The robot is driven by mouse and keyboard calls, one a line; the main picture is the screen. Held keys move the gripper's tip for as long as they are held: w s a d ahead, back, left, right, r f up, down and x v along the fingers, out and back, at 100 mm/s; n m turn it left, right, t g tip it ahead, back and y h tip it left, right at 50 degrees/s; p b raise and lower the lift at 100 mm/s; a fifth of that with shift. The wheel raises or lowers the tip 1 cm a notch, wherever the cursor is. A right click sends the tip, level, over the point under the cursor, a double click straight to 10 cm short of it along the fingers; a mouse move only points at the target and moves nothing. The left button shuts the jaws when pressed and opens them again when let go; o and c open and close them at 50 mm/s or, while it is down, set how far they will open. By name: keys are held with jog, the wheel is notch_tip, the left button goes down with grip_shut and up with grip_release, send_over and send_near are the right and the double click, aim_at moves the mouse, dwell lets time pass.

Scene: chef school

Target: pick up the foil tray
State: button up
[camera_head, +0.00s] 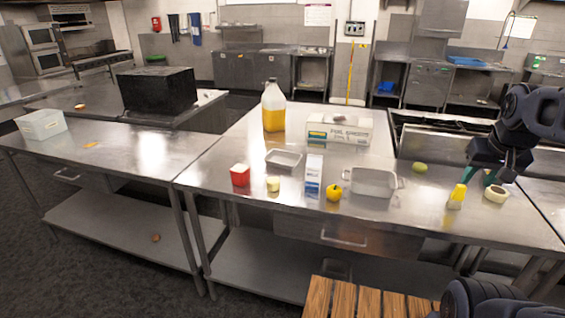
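The foil tray (284,158) is a small, shallow, silver rectangular tray. It lies on the steel table (225,165), left of centre, and looks empty. My gripper (480,178) is above the right part of the same table, far to the right of the tray. Its two teal fingertips are apart with nothing seen between them. The tray is in plain view and nothing covers it.
Near the tray are a red box (240,175), a pale yellow cup (273,184), a white-blue carton (314,174), a jug (273,106) and a foil sheets box (340,130). A handled white dish (372,182) and a yellow-topped shaker (457,196) lie toward my gripper.

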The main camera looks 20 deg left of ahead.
jog(key=shift+c, duration=0.9)
jog(key=shift+w, duration=0.1)
